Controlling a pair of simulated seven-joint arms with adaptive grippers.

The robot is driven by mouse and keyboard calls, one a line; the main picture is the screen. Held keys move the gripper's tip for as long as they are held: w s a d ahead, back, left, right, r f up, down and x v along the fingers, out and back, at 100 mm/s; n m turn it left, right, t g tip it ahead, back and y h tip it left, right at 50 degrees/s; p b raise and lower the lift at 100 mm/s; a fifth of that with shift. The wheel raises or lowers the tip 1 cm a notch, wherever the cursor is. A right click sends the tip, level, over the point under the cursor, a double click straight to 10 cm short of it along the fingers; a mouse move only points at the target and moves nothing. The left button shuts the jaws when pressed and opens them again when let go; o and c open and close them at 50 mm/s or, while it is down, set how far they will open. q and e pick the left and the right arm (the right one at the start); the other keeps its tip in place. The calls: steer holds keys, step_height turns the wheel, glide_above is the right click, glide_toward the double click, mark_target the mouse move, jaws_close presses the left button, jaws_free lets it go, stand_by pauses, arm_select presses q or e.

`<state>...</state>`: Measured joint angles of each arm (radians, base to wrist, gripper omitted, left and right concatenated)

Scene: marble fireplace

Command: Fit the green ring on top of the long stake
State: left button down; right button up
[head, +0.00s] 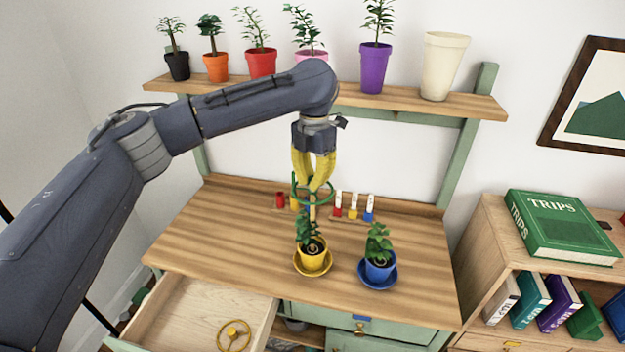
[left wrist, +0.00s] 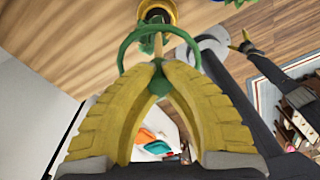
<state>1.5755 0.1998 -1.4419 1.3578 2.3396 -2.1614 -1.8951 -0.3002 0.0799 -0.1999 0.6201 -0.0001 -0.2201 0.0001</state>
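My left gripper (head: 313,186) is shut on the green ring (head: 295,188), with its yellow fingers pointing down. The ring also shows in the left wrist view (left wrist: 123,50), its tab pinched between the fingertips. A thin wooden stake (head: 312,212) rises from the plant in the yellow pot (head: 312,260), directly below the ring. In the left wrist view the stake (left wrist: 158,44) appears inside the ring's outline; I cannot tell whether the ring is around its tip or above it. My right gripper (left wrist: 243,42) shows small at the right of the wrist view; its opening is unclear.
A blue pot (head: 379,268) with a plant stands to the right on the wooden tabletop (head: 210,235). Small red, yellow and blue items (head: 353,211) stand behind. An open drawer (head: 180,312) is at front left. A shelf (head: 480,105) of potted plants is above.

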arm_select(q)
steer(key=shift+f, duration=0.45)
stand_by(0.3)
steer(key=c, duration=1.5)
jaws_free()
steer(key=r, duration=1.2)
steer(key=shift+w+d, duration=0.1)
steer(key=shift+w, duration=0.2)
